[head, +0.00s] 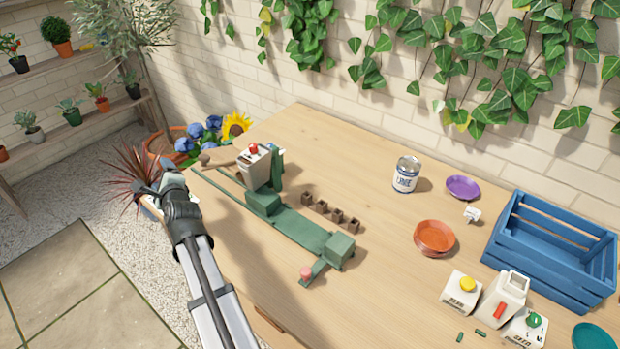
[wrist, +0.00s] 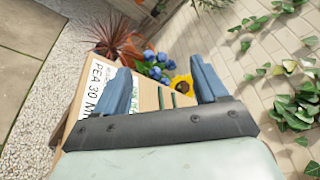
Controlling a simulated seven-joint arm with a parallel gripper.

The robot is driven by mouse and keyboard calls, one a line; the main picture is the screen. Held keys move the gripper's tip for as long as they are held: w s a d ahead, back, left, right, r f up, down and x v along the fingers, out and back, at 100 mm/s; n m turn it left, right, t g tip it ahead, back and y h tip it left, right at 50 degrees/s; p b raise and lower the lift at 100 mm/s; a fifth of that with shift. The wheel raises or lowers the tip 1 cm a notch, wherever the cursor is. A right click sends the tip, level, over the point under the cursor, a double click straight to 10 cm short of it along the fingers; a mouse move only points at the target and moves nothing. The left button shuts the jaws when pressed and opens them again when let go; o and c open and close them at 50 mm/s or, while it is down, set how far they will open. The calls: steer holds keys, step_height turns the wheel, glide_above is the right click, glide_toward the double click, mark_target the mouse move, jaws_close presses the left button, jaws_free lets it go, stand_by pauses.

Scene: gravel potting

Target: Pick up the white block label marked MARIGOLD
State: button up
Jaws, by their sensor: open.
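A small white block (head: 472,213) lies on the wooden table by the purple saucer, right of centre in the head view. It may be the label; any writing on it is too small to read, and MARIGOLD is not legible anywhere. My gripper (head: 160,180) is at the table's left end, far from that block. In the wrist view my gripper (wrist: 163,75) has its two blue fingers wide apart, with nothing held between them. The small white block does not show in the wrist view.
A green bench device (head: 300,228) with a hopper stands between my gripper and the block. A tin (head: 406,175), purple saucer (head: 462,187), terracotta saucers (head: 434,237), blue crate (head: 545,245) and white containers (head: 460,292) stand rightward.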

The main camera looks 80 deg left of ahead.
steer(key=w+a+r+n+t+y, duration=0.1)
steer(key=w+a+r, duration=0.3)
steer(key=w+r, duration=0.3)
steer(key=w+a+r+t+y, duration=0.1)
steer(key=w+a+r+y, duration=0.1)
steer(key=w+a+r, duration=0.45)
steer(key=w+f+n+t+h, duration=0.3)
steer(key=w+n+h, duration=0.1)
steer(key=w, duration=1.4)
steer(key=n+t+h, duration=0.4)
steer(key=n+h, duration=0.1)
steer(key=h, duration=0.7)
glide_toward(474, 210)
steer(key=f, duration=0.6)
steer(key=shift+s+a+f, duration=0.1)
steer(key=shift+a+f, duration=0.2)
steer(key=shift+f, duration=0.05)
steer(key=shift+w+a+f, duration=0.1)
steer(key=shift+w+f, duration=0.15)
steer(key=shift+f, duration=0.65)
steer(key=shift+w+a+f, duration=0.1)
steer(key=shift+w+f, duration=0.15)
steer(key=shift+f, duration=0.6)
steer(key=shift+w+a+f, duration=0.1)
steer(key=shift+w+f, duration=0.15)
steer(key=shift+f, duration=0.65)
steer(key=c, duration=1)
